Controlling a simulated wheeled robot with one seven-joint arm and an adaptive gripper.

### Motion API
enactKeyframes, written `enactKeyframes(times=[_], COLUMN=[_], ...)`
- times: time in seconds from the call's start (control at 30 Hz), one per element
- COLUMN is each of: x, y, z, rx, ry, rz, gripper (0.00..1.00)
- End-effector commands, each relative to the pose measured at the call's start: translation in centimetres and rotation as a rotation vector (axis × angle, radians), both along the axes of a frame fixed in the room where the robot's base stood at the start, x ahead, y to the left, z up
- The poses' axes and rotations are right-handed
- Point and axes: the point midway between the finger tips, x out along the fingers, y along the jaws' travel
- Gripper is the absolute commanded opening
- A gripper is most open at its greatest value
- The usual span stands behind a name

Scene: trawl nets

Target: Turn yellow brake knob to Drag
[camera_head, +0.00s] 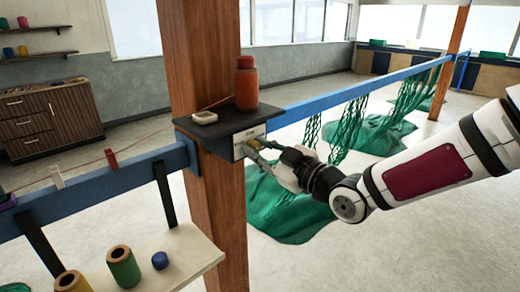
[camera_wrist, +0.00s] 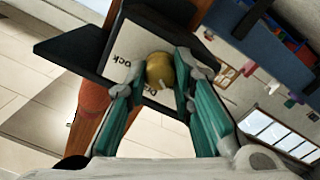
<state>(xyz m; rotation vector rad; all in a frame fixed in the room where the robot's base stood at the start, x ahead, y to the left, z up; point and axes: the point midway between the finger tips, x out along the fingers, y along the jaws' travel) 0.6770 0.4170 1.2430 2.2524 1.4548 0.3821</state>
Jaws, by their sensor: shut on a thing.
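The yellow brake knob (camera_wrist: 160,72) sits on a white label plate (camera_wrist: 122,62) on the post. My gripper (camera_wrist: 155,85) is shut on the knob, with one teal finger on each side of it. A small pale mark shows on the knob's lower face.
Green netting (camera_head: 405,90) hangs from the blue rail (camera_head: 340,92). Spools (camera_head: 123,265) stand on a bench at lower left.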

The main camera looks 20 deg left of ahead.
Motion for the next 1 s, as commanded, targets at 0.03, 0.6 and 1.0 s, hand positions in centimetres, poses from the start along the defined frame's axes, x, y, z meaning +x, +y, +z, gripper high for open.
enactKeyframes(times=[0.03, 0.6, 1.0], x=[-0.07, -0.09, -0.03], y=[0.00, -0.04, -0.02], z=[0.00, 0.04, 0.04], rx=[0.007, 0.198, 0.318], ry=[0.023, 0.478, 0.771], rz=[0.001, 0.000, 0.000], gripper=[0.00, 0.00, 0.00])
